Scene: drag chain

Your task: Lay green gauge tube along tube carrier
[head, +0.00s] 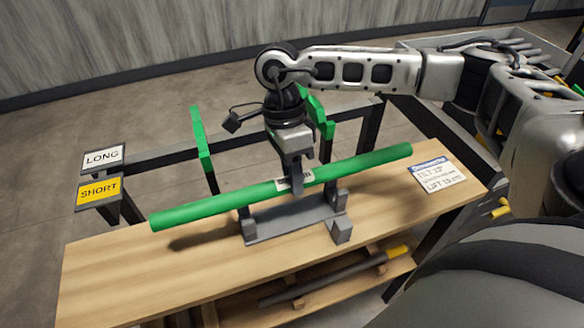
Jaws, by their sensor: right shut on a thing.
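The long green gauge tube (225,201) lies slanted across the view, its left end nearer me. My right gripper (296,184) comes down from above and is shut on the tube near its middle, at a pale label. The tube is over a grey cradle (285,222) with upright posts on the wooden bench; I cannot tell whether it touches the posts. Behind the bench runs a dark rail (165,157) with green upright plates (201,138). I cannot tell which of these is the tube carrier. My left gripper is not in view.
LONG (103,158) and SHORT (99,191) signs stand at the left. A printed card (436,174) lies on the bench's right end. A dark bar with a yellow end (325,280) lies on the shelf below. The bench's left end (110,275) is clear.

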